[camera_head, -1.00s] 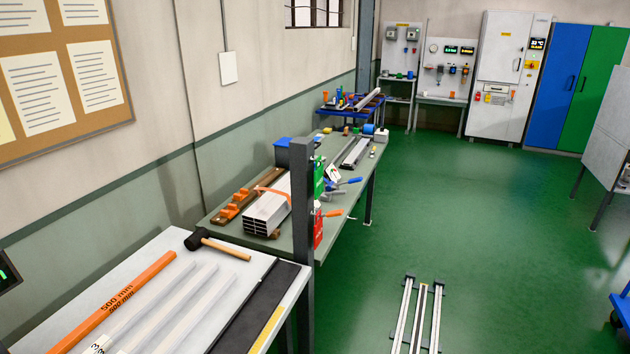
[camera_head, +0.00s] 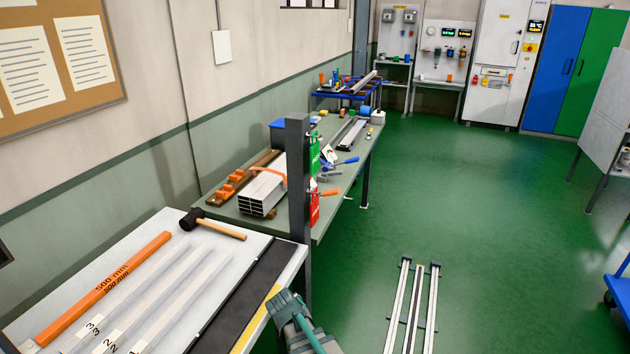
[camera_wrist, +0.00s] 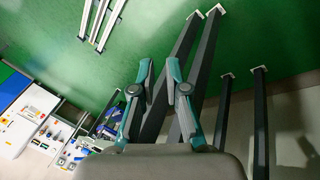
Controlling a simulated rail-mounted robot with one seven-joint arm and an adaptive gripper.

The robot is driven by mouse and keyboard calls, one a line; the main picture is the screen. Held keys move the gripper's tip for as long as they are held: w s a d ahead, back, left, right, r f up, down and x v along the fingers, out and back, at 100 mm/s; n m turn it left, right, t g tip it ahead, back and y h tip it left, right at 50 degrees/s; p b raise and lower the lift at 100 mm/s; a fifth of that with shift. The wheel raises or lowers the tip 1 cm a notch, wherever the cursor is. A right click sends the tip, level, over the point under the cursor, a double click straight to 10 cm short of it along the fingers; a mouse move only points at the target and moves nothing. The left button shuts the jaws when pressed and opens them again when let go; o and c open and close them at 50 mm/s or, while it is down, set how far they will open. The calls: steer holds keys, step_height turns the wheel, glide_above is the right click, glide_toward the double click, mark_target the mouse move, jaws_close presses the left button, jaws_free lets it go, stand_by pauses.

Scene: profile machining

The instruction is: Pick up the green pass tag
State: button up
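A green tag (camera_head: 314,154) hangs on the right side of the dark grey post (camera_head: 298,180) at the end of the near bench. A red tag (camera_head: 314,206) hangs below it on the same post. The post hides part of both tags. My gripper (camera_head: 286,304) is low in the head view, right of the near bench's edge, below and apart from the tags. In the wrist view my gripper (camera_wrist: 158,70) has its two teal fingers apart with nothing between them. I cannot make out the tag in the wrist view.
The near bench (camera_head: 160,222) carries a mallet (camera_head: 210,223) and an orange bar (camera_head: 108,285). Bundled profiles (camera_head: 263,190) and blue- and orange-handled tools lie on the bench behind the post. Floor rails (camera_head: 415,305) lie to the right; the green floor beyond is clear.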

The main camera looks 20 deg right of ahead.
steer(key=w+d+r+m+t+h, duration=0.2)
steer(key=w+r+t, duration=0.1)
steer(key=w+r, duration=0.8)
steer(key=m+t+h+b, duration=0.2)
steer(key=m+t+h, duration=0.4)
steer(key=t, duration=0.2)
glide_toward(311, 159)
steer(key=w, duration=0.1)
steer(key=p+x, duration=0.5)
steer(key=x, duration=0.5)
steer(key=shift+w+d, duration=0.1)
steer(key=shift+d, duration=0.3)
steer(key=shift+w+d+f+p, duration=0.2)
steer(key=shift+w+d+p, duration=0.1)
steer(key=shift+d, duration=0.05)
jaws_close()
steer(key=shift+r, duration=0.15)
